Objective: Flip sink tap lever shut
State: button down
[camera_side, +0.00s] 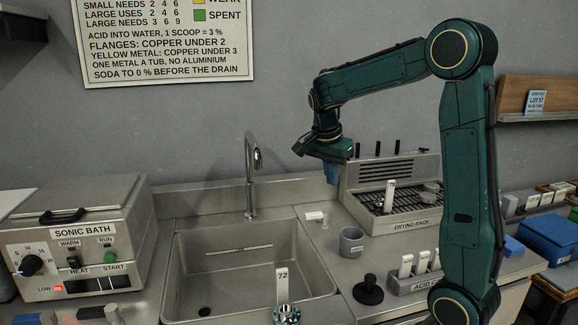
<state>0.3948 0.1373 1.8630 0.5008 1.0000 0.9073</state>
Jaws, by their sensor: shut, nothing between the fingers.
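The sink tap (251,180) is a tall grey gooseneck spout at the back rim of the steel sink (200,262). A small white piece (315,216) sits on the counter just right of the sink; it may be the tap lever, but it is too small to tell its position. My gripper (331,175) points down with blue fingers shut and empty. It shows above and a little right of the white piece, apart from it, and right of the tap spout.
The drying rack (405,223) stands close right of my gripper. A grey cup (351,242), a black knob-topped object (368,290) and a rack of white strips (412,282) are on the right counter. The sonic bath (80,240) is at left. The sink basin is open.

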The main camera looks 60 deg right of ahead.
jog(key=s+a+r+n+t, duration=0.1)
jog(key=s+a+r+n, duration=0.1)
jog(key=a+n, duration=0.3)
jog(key=s+a+r+n+t+y, duration=0.1)
jog(key=s+a+n+t, duration=0.1)
jog(key=s+a+n, duration=0.2)
jog(key=shift+s+a+r+n+t, duration=0.35)
jog(key=shift+a+n, duration=0.65)
jog(key=shift+a, duration=1.35)
jog(key=s+a+f+n+t+y, duration=0.2)
jog(key=s+a+n, duration=0.5)
jog(key=a+n, duration=0.1)
jog(key=shift+s+a+n, duration=0.3)
jog(key=shift+s+n, duration=0.1)
jog(key=shift+n, duration=0.1)
